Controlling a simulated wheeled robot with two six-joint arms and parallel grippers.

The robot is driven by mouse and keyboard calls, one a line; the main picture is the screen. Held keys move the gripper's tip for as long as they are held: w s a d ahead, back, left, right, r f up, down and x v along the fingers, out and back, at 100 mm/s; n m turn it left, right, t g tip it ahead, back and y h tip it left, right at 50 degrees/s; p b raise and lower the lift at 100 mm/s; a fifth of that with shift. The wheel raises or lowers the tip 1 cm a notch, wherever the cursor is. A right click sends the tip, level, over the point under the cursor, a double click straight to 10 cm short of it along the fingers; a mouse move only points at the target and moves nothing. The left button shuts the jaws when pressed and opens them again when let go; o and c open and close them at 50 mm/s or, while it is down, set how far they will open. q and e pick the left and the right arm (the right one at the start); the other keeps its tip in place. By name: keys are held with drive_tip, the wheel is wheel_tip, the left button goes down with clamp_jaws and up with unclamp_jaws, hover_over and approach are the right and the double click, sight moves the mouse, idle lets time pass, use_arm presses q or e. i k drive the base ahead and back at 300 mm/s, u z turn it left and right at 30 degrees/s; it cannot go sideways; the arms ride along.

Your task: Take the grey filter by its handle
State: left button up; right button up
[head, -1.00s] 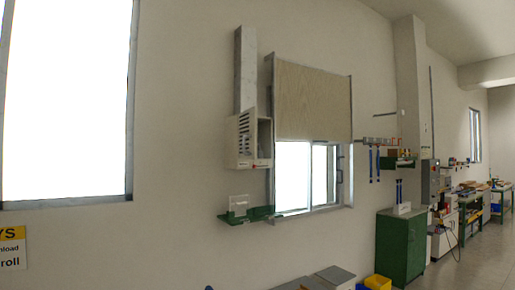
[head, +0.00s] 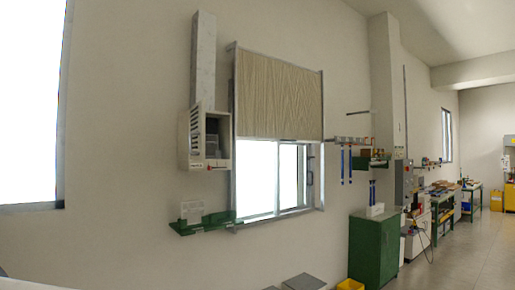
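A white wall unit (head: 196,152) with a slatted face hangs under a tall grey duct (head: 203,60), left of the window. Its right side is open, and a grey block (head: 212,147) shows inside. This may be the grey filter, but it is too small to be sure, and I cannot make out a handle. Neither of my grippers is in view.
A green shelf (head: 200,226) with a pale holder (head: 191,211) juts out below the unit. A half-lowered blind (head: 280,95) covers the window's top. A green cabinet (head: 373,250) stands right, near a yellow bin (head: 350,285). Floor (head: 455,255) is clear at far right.

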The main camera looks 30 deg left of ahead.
sight(211, 140)
drive_tip(key=z, duration=0.2)
drive_tip(key=i, duration=1.55)
drive_tip(key=u, duration=1.3)
drive_tip(key=i, duration=1.2)
drive_tip(key=z, duration=0.5)
drive_tip(key=i, duration=0.8)
drive_tip(key=u, duration=0.2)
